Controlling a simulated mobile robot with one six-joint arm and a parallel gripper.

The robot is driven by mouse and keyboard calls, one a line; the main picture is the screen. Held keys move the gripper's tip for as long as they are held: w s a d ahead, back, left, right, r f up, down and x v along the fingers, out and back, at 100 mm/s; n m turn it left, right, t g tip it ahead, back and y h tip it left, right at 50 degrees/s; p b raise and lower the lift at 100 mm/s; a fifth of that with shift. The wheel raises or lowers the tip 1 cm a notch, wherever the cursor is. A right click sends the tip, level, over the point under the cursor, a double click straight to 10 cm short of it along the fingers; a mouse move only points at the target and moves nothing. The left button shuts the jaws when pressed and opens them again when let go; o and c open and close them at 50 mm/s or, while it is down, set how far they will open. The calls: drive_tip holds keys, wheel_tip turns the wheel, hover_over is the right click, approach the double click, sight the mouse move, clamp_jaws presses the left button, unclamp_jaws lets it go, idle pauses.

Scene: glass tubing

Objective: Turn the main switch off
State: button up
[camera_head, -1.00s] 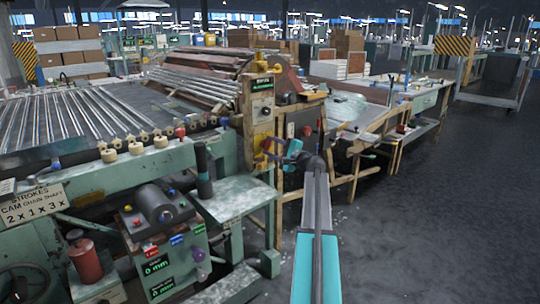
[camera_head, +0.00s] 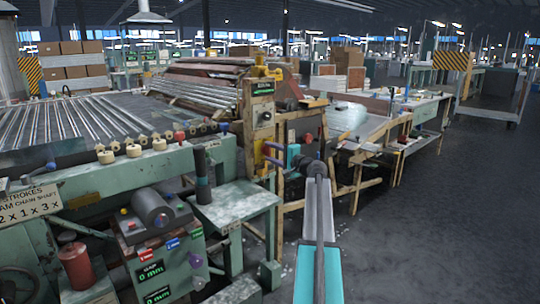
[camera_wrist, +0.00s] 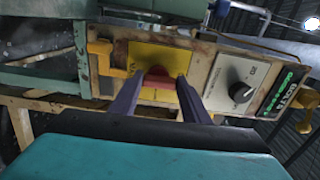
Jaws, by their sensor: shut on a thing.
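A red switch handle (camera_wrist: 158,78) sits on a yellow plate (camera_wrist: 157,57) in the wrist view, on a worn tan control panel. My gripper (camera_wrist: 160,80) has its two dark purple fingers on either side of the handle and is shut on it. In the head view my gripper (camera_head: 272,157) is at the lower part of the panel post (camera_head: 262,130), at the machine's right end. The handle is too small and covered to make out there. The switch's marked positions are not readable.
A yellow lever (camera_wrist: 100,56) stands on the other side. The green machine with glass tubes (camera_head: 75,120) fills the left. Wooden framing (camera_head: 352,185) is close by; floor (camera_head: 440,220) at right is clear.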

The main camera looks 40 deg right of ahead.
drive_tip(key=shift+w+r, duration=0.15)
drive_tip(key=shift+r, duration=0.05)
drive_tip(key=o, duration=0.9)
drive_tip(key=shift+a, duration=0.1)
drive_tip(key=shift+o, duration=0.7)
drive_tip(key=shift+f, duration=0.1)
drive_tip(key=s+a+p, duration=0.1)
drive_tip(key=s+p, duration=0.1)
drive_tip(key=s, duration=1.1)
drive_tip(key=shift+s, duration=0.4)
drive_tip(key=shift+s, duration=0.1)
